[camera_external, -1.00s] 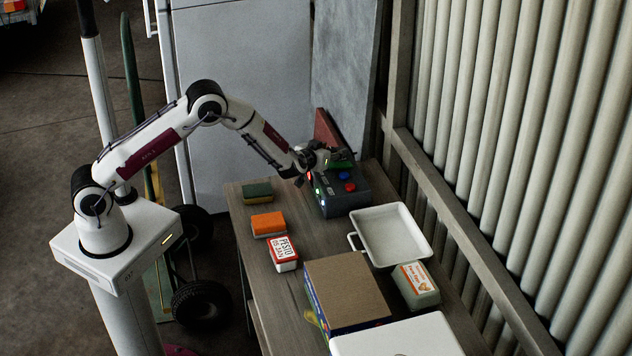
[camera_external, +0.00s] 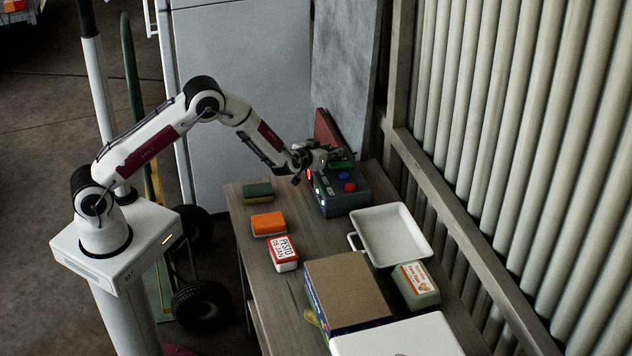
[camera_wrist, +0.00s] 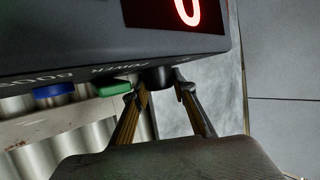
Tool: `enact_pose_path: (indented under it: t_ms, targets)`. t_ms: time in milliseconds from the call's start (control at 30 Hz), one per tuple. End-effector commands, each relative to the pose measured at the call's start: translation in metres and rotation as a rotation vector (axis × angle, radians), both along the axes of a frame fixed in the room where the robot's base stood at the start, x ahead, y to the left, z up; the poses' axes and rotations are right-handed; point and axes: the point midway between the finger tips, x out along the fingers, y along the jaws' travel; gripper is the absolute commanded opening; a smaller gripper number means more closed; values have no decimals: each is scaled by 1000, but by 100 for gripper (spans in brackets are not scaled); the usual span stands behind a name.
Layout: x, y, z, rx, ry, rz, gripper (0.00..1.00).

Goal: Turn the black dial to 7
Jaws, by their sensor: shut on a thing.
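The grey control box (camera_external: 346,203) stands at the far end of the bench, with a blue button and a red button on top. In the wrist view the box's face (camera_wrist: 60,30) fills the upper left. The black dial (camera_wrist: 157,77) sticks out from it, between the fingertips of my gripper (camera_wrist: 160,92), which is shut on it. A red lit digit shows on the display (camera_wrist: 172,12); its top is cut off, so I cannot tell its value. In the outside view my gripper (camera_external: 325,157) is at the box's far left side and hides the dial.
A green button (camera_wrist: 115,89) and a blue button (camera_wrist: 53,91) sit beside the dial. A ribbed wall is at right.

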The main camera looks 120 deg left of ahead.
Motion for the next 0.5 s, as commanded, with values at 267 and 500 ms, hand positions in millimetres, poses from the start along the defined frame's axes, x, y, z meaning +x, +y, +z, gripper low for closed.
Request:
enact_pose_path:
  t_ms: [267, 500]
  targets:
    - [0, 0, 0, -1, -1, -3, 5]
    - [0, 0, 0, -1, -1, -3, 43]
